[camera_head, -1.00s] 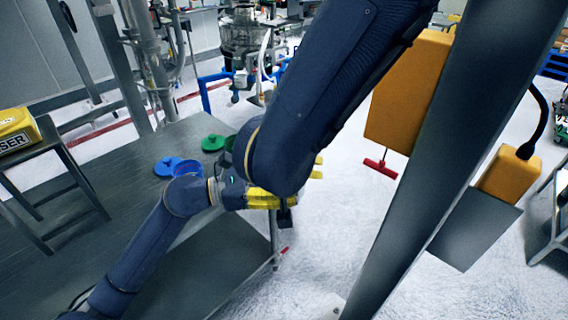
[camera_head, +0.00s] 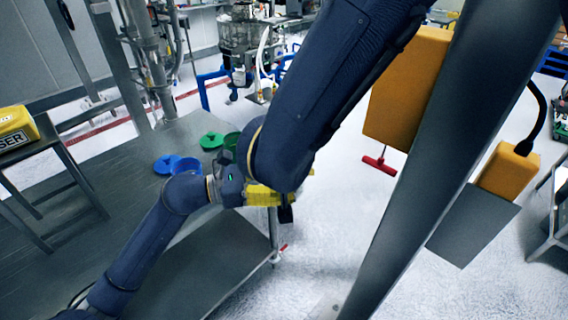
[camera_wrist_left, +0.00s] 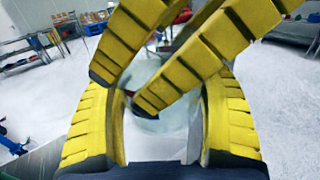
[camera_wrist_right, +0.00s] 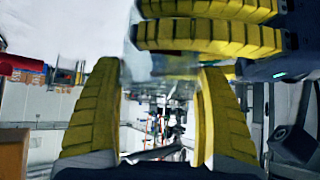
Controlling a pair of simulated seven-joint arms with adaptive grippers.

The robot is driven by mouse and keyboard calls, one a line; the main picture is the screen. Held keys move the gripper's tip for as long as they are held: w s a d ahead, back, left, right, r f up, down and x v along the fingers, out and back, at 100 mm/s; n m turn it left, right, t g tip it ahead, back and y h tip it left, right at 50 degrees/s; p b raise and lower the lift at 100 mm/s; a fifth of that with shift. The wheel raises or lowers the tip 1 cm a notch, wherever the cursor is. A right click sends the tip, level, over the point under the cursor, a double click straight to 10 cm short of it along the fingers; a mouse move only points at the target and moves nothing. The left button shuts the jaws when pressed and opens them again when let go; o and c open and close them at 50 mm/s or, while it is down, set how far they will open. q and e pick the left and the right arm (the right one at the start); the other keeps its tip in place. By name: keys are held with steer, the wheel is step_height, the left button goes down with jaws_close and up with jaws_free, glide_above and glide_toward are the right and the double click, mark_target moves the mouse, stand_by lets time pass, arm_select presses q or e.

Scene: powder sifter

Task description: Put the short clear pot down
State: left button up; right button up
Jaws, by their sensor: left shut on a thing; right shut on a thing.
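The short clear pot (camera_wrist_left: 165,127) shows faintly between the yellow fingers of my left gripper (camera_wrist_left: 162,95) in the left wrist view. It also shows faintly in the right wrist view (camera_wrist_right: 160,68) between the fingers of my right gripper (camera_wrist_right: 158,78). Both grippers are shut on it, and their fingers cross close together. In the head view the left gripper (camera_head: 264,196) is near the right edge of the table. My right forearm hides the pot and most of the right gripper there. The pot's contents and exact tilt cannot be told.
The grey table (camera_head: 110,210) holds a blue lid (camera_head: 166,164), a blue pot (camera_head: 186,166), a green lid (camera_head: 211,140) and a green pot (camera_head: 231,140), partly hidden. A grey post (camera_head: 450,150) stands at right. The table's front left is clear.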

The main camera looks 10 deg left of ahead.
arm_select(q)
steer(key=o, duration=1.3)
steer(key=shift+s+d, duration=0.1)
steer(key=shift+o, duration=0.7)
